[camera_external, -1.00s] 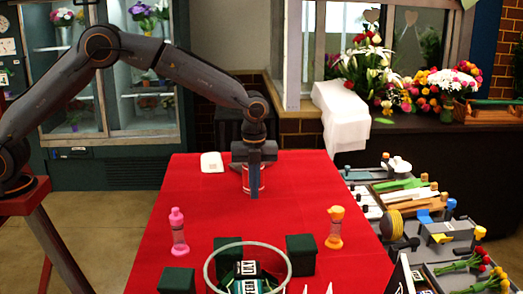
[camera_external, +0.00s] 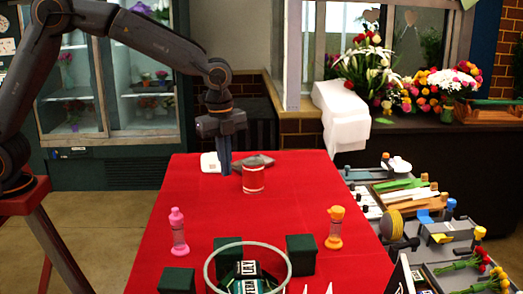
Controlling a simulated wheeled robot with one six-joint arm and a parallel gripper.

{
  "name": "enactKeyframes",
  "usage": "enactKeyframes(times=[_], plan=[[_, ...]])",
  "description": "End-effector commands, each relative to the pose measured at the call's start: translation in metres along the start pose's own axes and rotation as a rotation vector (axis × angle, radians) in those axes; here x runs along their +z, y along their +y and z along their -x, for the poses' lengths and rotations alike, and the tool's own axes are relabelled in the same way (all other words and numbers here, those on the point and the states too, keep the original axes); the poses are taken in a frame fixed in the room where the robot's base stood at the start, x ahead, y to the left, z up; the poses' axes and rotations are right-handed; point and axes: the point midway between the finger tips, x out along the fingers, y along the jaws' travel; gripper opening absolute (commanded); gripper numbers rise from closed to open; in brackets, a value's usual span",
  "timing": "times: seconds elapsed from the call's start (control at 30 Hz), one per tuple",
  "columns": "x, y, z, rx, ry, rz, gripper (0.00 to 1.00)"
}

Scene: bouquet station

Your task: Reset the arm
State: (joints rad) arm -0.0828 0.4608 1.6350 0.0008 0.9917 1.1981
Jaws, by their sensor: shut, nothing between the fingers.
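My gripper (camera_external: 225,170) hangs pointing down above the far part of the red table (camera_external: 290,210). Its fingers are together with nothing between them. It is just left of a red can with a pale band (camera_external: 253,180), which stands upright on the table. A gap shows between the fingers and the can in this view. My arm rises from its base at the left and bends over toward the table.
A pink bottle (camera_external: 178,232) and an orange bottle (camera_external: 335,228) stand mid-table. Dark green boxes (camera_external: 300,255) and a clear round bin (camera_external: 247,247) are at the front. A white object (camera_external: 210,162) and a grey flat piece (camera_external: 262,160) lie at the back. Tool trays (camera_external: 430,240) line the right.

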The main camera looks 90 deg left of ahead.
Motion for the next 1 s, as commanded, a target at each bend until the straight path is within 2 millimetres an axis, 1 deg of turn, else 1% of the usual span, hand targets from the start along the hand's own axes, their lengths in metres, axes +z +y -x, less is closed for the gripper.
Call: enactKeyframes(times=[0.03, 0.17, 0.2, 0.27, 0.3, 0.37, 0.4, 0.5, 0.6, 0.7, 0.8, 1.0], plan=[[0.005, 0.025, 0.007, -0.008, 0.004, 0.087, 0.0], [0.017, 0.083, 0.006, -0.034, 0.023, 0.338, 0.0], [0.022, 0.101, 0.006, -0.041, 0.03, 0.414, 0.0], [0.03, 0.13, 0.005, -0.05, 0.042, 0.53, 0.0], [0.035, 0.149, 0.004, -0.054, 0.05, 0.606, 0.0], [0.044, 0.178, 0.003, -0.061, 0.064, 0.716, 0.0], [0.05, 0.196, 0.002, -0.064, 0.073, 0.784, 0.0], [0.063, 0.234, -0.001, -0.069, 0.094, 0.931, 0.0], [0.073, 0.26, -0.003, -0.071, 0.11, 1.034, 0.0], [0.078, 0.275, -0.005, -0.071, 0.118, 1.092, 0.0], [0.08, 0.28, -0.006, -0.07, 0.121, 1.113, 0.0], [0.08, 0.279, -0.007, -0.07, 0.12, 1.114, 0.0]])
